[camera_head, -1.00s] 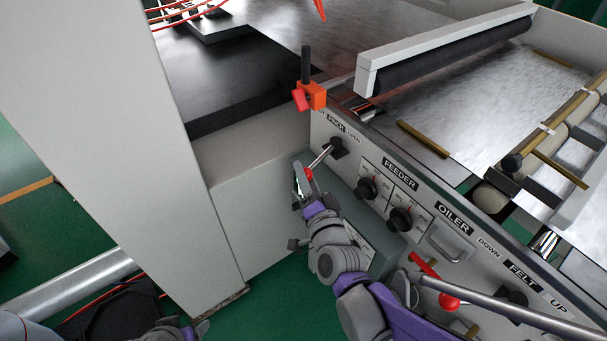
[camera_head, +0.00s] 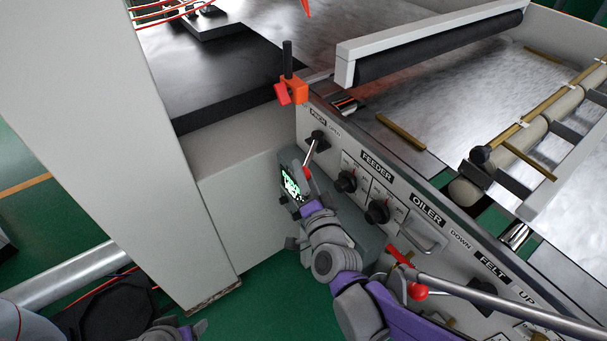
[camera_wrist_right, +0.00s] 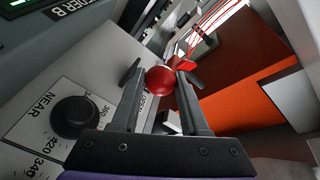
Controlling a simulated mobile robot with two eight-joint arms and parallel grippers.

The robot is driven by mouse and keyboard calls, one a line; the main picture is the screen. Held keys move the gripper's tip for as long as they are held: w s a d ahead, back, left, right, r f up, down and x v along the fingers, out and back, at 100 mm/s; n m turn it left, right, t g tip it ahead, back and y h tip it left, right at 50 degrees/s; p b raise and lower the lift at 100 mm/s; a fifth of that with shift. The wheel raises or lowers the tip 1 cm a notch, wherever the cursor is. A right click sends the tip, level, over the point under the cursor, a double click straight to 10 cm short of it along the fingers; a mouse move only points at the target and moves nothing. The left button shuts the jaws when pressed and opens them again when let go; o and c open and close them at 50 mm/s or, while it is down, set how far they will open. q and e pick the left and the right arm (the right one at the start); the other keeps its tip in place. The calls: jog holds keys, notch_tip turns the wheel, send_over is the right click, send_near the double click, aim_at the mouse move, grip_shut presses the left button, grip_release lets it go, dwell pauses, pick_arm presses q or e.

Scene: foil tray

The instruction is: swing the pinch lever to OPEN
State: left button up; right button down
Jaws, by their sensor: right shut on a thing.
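The pinch lever (camera_head: 310,153) is a metal rod with a red ball knob (camera_head: 307,173). It comes out of a black pivot (camera_head: 319,140) under the PINCH and OPEN labels (camera_head: 334,130), and hangs down and slightly left. My right gripper (camera_head: 304,178) is shut on the red knob. The right wrist view shows the knob (camera_wrist_right: 160,80) between the two dark fingertips, with the rod mostly hidden behind it. My left gripper (camera_head: 180,331) shows only partly at the bottom edge, and its jaws are unclear.
Feeder dials (camera_head: 346,181) sit right of the lever, close to my right arm. A small green-lit screen (camera_head: 291,184) is beside my gripper. A red-knobbed long lever (camera_head: 418,291) is at lower right. An orange clamp (camera_head: 293,90) stands above the panel. Green floor lies below.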

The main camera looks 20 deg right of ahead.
dwell(0.4)
jog(key=c, duration=0.7)
grip_release()
jog(key=shift+o, duration=1.3)
jog(key=shift+w+d+f, duration=0.1)
jog(key=shift+w+f, duration=0.05)
jog(key=shift+w, duration=0.1)
jog(key=shift+s, duration=0.1)
jog(key=s+p, duration=0.1)
jog(key=s, duration=0.9)
jog(key=shift+s, duration=0.4)
